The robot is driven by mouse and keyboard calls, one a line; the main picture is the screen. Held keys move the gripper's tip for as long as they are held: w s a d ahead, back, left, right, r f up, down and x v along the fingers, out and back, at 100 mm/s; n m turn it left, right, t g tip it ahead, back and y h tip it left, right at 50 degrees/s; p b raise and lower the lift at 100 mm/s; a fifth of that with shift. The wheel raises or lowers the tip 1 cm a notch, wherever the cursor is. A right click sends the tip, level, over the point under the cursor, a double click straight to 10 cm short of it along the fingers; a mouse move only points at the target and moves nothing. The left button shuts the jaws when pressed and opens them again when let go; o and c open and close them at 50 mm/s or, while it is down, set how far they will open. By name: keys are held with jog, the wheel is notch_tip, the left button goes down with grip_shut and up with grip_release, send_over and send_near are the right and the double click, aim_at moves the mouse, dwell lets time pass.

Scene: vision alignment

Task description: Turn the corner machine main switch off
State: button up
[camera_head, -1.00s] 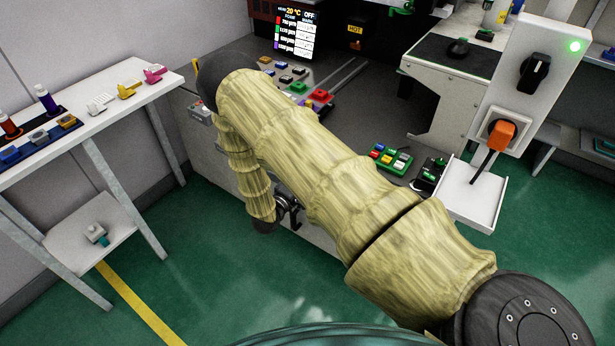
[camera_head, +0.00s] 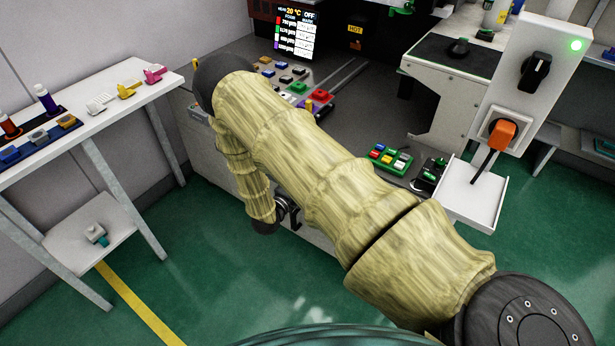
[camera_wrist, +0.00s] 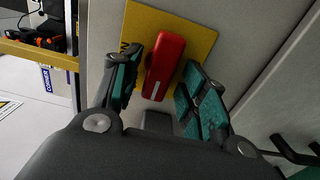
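The main switch shows in the wrist view as a red handle (camera_wrist: 163,66) on a yellow plate (camera_wrist: 202,38) fixed to a grey machine panel. The handle lies lengthwise between the fingers, slightly tilted in the picture. My gripper (camera_wrist: 162,92) is open, with one teal-padded finger on each side of the handle. The left finger is close to the handle; a gap shows on the right. I cannot tell whether either finger touches it. In the head view my gripper (camera_head: 288,207) is a small dark shape low at the machine's front, partly behind my arm. The switch is hidden there.
A white side table (camera_head: 100,105) with small parts stands at the left. A white post with a black knob (camera_head: 534,71) and an orange plug (camera_head: 499,135) stands at the right. Green floor (camera_head: 215,275) is clear between table and machine. A yellow rail (camera_wrist: 38,53) shows in the wrist view.

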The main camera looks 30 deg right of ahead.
jog(key=v, duration=1.2)
dwell(0.6)
